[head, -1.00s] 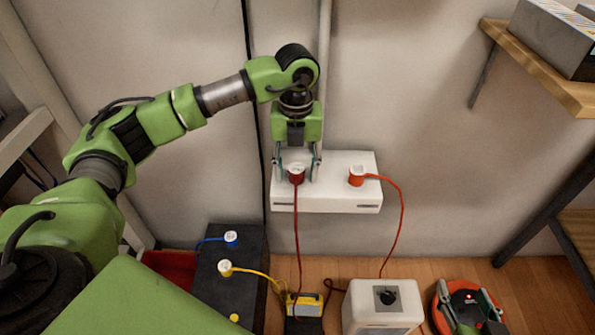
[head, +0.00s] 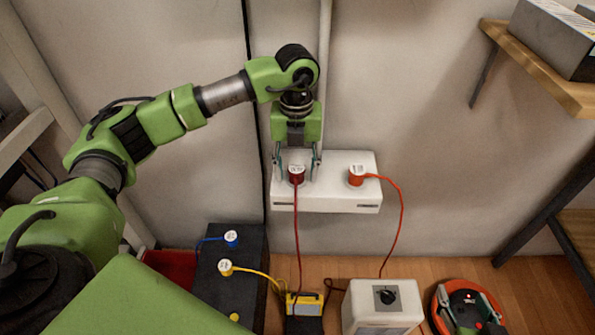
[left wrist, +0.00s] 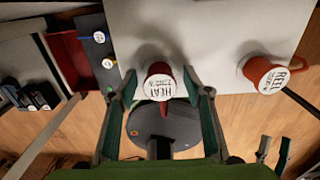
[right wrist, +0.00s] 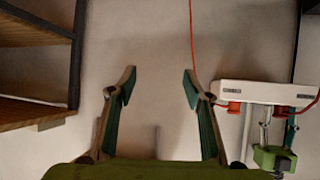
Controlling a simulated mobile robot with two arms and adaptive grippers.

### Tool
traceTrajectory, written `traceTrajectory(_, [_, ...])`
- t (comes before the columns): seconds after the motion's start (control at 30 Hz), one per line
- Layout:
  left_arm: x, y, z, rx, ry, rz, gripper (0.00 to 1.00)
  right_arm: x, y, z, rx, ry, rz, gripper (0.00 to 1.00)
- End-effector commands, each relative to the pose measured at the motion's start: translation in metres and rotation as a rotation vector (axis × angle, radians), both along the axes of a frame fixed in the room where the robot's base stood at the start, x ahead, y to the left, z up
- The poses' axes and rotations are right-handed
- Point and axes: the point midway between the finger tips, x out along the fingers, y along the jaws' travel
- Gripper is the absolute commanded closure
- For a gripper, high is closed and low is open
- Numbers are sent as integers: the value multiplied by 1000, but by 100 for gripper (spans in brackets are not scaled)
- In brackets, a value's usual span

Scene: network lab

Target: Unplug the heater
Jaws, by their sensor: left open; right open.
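A dark red plug (head: 297,175) sits in the left part of a white socket box (head: 330,204) on the wall. Its white top reads "HEAT" in the left wrist view (left wrist: 158,87). A red cord hangs down from it. My left gripper (head: 298,170) is open, with one finger on each side of the plug and gaps between. An orange plug (head: 357,176), marked "REEL" in the left wrist view (left wrist: 270,76), sits in the same box to the right. My right gripper (head: 468,300) is open and empty at the lower right, with bare wall between its fingers in the right wrist view (right wrist: 158,85).
A dark box (head: 230,285) at lower left carries blue (head: 231,238) and yellow (head: 225,267) plugs. A white box with a black knob (head: 385,297) and a yellow-black device (head: 303,304) stand below the socket box. A wooden shelf (head: 545,75) juts out at upper right.

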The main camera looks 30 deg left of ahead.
Motion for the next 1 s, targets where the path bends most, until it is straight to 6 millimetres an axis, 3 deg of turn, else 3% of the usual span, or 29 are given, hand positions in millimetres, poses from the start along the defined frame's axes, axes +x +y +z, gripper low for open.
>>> traceTrajectory(0.57, [0,0,0,0,0,0,55,-7,-3,-8,-11,46,-3,54])
traceTrajectory(0.6, [0,0,0,0,0,0,57,-7,-3,-8,-11,46,-3,54])
traceTrajectory(0.77, [0,0,0,0,0,0,99,-7,-3,-8,-12,46,-4,54])
traceTrajectory(1.0, [0,0,0,0,0,0,100,-9,-3,-9,-15,49,0,54])
